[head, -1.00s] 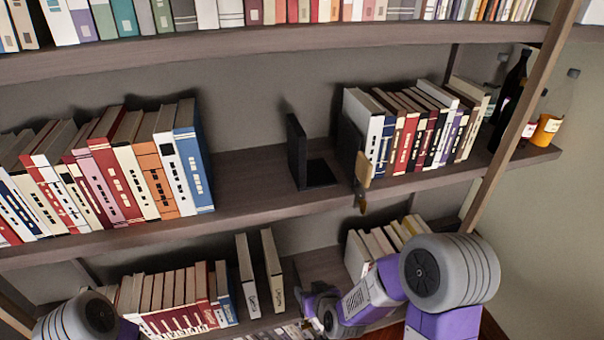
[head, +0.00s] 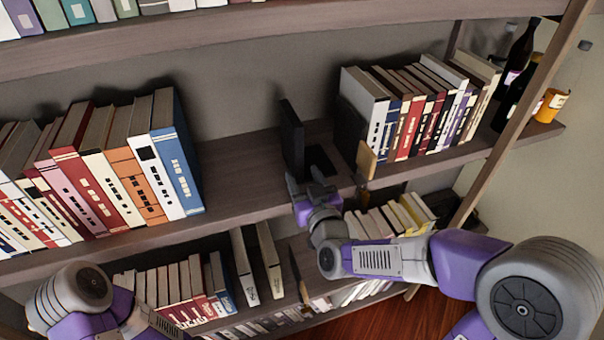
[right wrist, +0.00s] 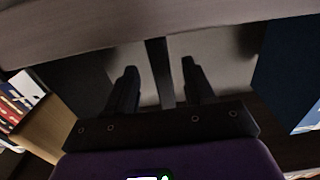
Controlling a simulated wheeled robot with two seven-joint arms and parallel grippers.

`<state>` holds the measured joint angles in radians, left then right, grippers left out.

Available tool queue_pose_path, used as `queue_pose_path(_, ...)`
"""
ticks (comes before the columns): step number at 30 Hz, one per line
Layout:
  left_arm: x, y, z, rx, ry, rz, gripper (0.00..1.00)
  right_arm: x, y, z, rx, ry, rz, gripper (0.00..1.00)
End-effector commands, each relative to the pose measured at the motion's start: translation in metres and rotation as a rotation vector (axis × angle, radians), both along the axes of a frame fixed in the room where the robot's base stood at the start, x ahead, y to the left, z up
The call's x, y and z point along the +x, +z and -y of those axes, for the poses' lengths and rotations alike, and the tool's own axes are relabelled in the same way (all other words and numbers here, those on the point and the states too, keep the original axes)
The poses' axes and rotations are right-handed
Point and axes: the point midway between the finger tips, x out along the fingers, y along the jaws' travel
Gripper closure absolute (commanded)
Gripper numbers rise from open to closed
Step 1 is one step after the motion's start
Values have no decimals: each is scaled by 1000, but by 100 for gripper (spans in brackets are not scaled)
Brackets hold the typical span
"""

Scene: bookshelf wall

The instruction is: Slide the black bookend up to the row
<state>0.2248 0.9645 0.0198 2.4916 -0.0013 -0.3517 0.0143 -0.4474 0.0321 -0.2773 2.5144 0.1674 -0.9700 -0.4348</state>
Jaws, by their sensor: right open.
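The black bookend (head: 291,140) stands upright on the middle shelf, in the gap between two book rows, with its flat base reaching right. My right gripper (head: 306,182) is open at the shelf's front edge, just in front of the bookend. In the right wrist view, the bookend's plate (right wrist: 158,62) shows edge-on between my two open fingers (right wrist: 160,82), with space on both sides. The left row ends in a blue book (head: 178,165), apart from the bookend. My left gripper is out of view; only its arm shows at lower left.
A second dark bookend (head: 348,138) stands against the right row (head: 415,110), with a wooden piece (head: 366,160) at the shelf edge before it. Bottles (head: 520,55) stand at the far right. Bare shelf (head: 235,175) lies between the blue book and the bookend.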

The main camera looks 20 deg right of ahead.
Motion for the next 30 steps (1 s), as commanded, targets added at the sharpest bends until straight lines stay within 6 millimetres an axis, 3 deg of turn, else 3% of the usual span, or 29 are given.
queue_pose_path(7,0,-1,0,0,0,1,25,7,-1,0,-1,1,-2,47)
queue_pose_path(21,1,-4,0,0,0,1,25,69,-1,-2,-1,0,-2,47)
queue_pose_path(30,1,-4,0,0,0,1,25,76,-1,-3,0,0,-2,47)
